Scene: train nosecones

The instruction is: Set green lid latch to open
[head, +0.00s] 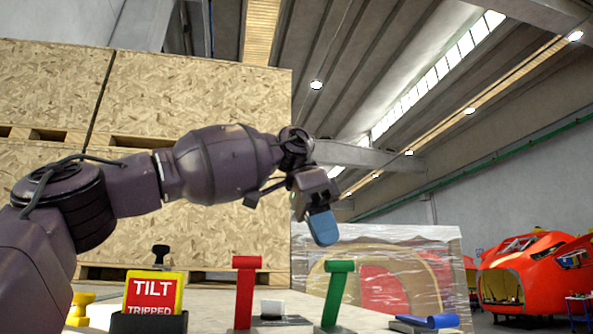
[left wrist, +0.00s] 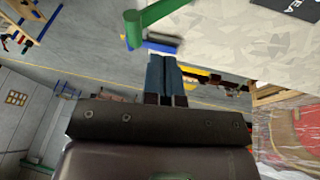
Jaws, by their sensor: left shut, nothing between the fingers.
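The green latch (head: 335,297) is an upright post with a short bar across its top, near the bottom middle of the head view. Part of it also shows at the top of the left wrist view (left wrist: 150,18). My left gripper (head: 322,230) is above the latch and slightly to its left in the head view, pointing down. Its blue fingers are shut and empty, and they also show in the left wrist view (left wrist: 166,72). I see no contact between fingers and latch. The latch's base is partly cut off. My right gripper is out of view.
A similar red latch (head: 244,295) stands left of the green one. A yellow and red "TILT TRIPPED" sign (head: 154,293) and a yellow knob (head: 80,308) are further left. A blue-handled piece (head: 428,322) lies to the right. A wooden crate (head: 200,100) rises behind.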

